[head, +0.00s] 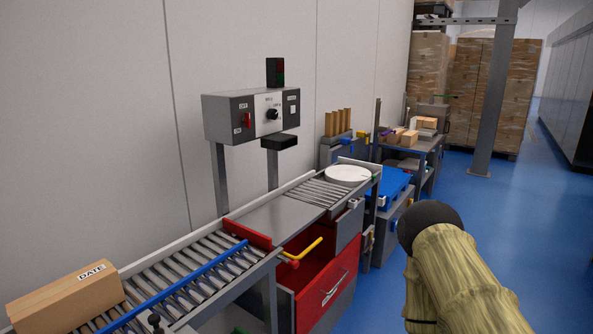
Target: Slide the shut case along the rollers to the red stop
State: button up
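The red stop (248,234) is a low red plate across the far end of these rollers. A stretch of bare rollers lies between the case and the stop. My gripper is not in view; only a beige-sleeved part of my arm with a dark rounded end shows at the lower right, well apart from the case.
A blue rail (178,285) runs along the rollers' near side, a pale rail along the far side. A yellow handle (300,250) and open red drawer (327,296) stick out below the stop. A control box (252,115) stands behind. Blue floor (385,300) is clear at right.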

aim_at(62, 306)
jog(key=u, duration=1.4)
jog(key=k, duration=1.05)
jog(key=u, duration=0.95)
jog(key=i, duration=1.4)
jog(key=z, duration=0.6)
